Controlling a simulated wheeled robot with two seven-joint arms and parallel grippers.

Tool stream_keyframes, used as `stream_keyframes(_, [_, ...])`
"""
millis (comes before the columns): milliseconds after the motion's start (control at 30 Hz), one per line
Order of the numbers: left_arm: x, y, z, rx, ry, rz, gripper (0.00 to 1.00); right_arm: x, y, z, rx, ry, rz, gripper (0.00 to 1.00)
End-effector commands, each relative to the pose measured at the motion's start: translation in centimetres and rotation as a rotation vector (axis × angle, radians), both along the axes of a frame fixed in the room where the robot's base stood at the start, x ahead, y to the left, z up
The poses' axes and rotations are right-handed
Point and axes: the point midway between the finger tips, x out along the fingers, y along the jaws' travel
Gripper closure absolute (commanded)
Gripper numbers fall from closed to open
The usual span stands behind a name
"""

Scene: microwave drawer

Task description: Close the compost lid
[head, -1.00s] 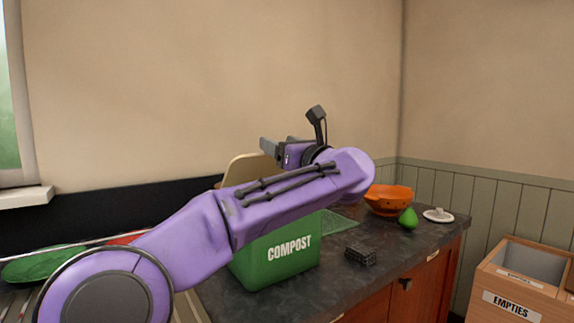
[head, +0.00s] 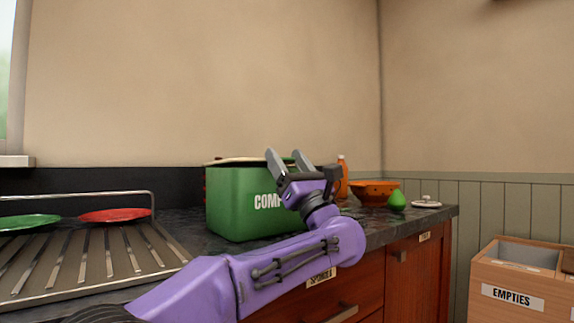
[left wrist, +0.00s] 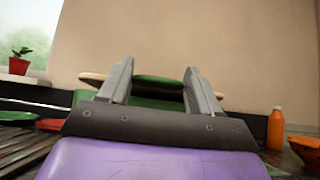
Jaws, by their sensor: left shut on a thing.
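The green compost bin (head: 235,205) stands on the dark counter, its white lettering partly hidden by my left gripper. Its lid (head: 243,160) lies low over the top, with a pale tan edge and a thin dark gap beneath. In the left wrist view the lid's tan edge (left wrist: 92,77) shows on both sides of the fingers, with a green part between the fingertips. My left gripper (head: 287,157) is at the bin's front right, fingers pointing up and spaced apart, shut on the lid; the contact itself is unclear. My right gripper is not in view.
A drying rack (head: 85,262) with a green plate (head: 25,222) and a red plate (head: 115,215) is at left. An orange bottle (head: 342,175), an orange bowl (head: 373,193) and a green pear (head: 396,200) stand right of the bin. An empties box (head: 510,297) is at far right.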

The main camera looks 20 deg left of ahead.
Motion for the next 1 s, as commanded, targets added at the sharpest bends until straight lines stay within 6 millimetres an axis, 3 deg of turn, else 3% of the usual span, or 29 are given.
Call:
stream_keyframes(33, [0.1,0.12,-0.93,-0.007,0.004,0.001,0.91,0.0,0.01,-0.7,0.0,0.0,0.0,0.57])
stream_keyframes(200, [0.13,0.09,-1.53,-0.009,0.005,0.001,0.91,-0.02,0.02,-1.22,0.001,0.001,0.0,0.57])
stream_keyframes(667, [0.21,0.09,-1.75,-0.011,0.007,-0.001,0.91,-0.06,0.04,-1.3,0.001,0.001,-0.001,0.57])
stream_keyframes(700, [0.21,0.09,-1.76,-0.011,0.007,-0.001,0.33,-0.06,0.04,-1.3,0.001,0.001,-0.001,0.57])
stream_keyframes(767, [0.2,0.09,-1.74,-0.011,0.007,-0.001,0.14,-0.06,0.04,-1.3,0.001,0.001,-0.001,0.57])
stream_keyframes(1000, [0.17,0.08,-1.63,-0.009,0.005,-0.001,0.11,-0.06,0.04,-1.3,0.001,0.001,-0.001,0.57])
